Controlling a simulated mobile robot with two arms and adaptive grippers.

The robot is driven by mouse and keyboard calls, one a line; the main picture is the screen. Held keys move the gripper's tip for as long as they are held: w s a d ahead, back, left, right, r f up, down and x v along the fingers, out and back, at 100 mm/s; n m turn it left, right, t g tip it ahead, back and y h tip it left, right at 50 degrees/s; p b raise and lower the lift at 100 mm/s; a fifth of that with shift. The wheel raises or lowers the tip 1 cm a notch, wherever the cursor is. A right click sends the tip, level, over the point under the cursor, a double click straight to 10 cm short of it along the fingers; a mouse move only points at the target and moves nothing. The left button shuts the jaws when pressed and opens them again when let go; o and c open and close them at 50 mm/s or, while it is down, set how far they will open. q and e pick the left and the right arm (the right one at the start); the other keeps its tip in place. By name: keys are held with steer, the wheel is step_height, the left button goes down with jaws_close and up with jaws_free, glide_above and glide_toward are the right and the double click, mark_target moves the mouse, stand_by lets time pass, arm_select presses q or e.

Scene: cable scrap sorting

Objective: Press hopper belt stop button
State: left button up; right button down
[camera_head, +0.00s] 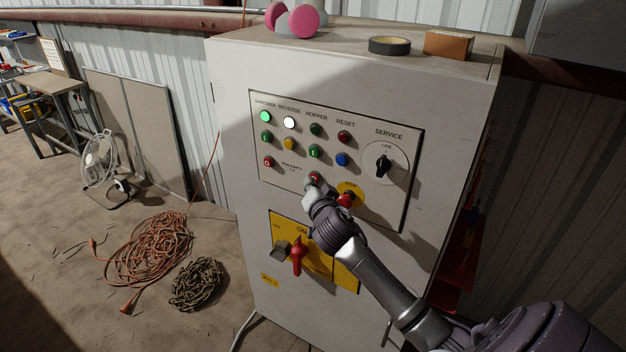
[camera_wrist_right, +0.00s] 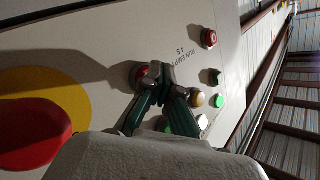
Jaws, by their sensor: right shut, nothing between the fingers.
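The control panel (camera_head: 372,205) is on the front of a pale cabinet. Under the HOPPER label is a column with two green buttons and a red button (camera_head: 314,177) below them. My right gripper (camera_head: 312,185) is shut and empty, with its fingertips at this red button, partly covering it. In the right wrist view the closed fingertips (camera_wrist_right: 156,70) overlap the edge of a red button (camera_wrist_right: 139,74). I cannot tell whether they touch or press it. My left gripper is not in view.
A red mushroom button (camera_head: 347,199) on a yellow disc sits just right of my gripper. A red rotary switch (camera_head: 296,256) is below. Tape (camera_head: 389,45), a small box (camera_head: 448,44) and pink earmuffs (camera_head: 304,20) lie on top. Coiled orange cable (camera_head: 150,247) lies on the floor.

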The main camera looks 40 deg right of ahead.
steer(key=shift+s+a, duration=0.35)
steer(key=shift+a, duration=0.35)
steer(key=a, duration=0.1)
steer(key=s+a, duration=0.1)
steer(key=a, duration=0.1)
steer(key=s+a, duration=0.1)
steer(key=shift+a, duration=0.3)
steer(key=shift+w, duration=0.1)
stand_by(0.6)
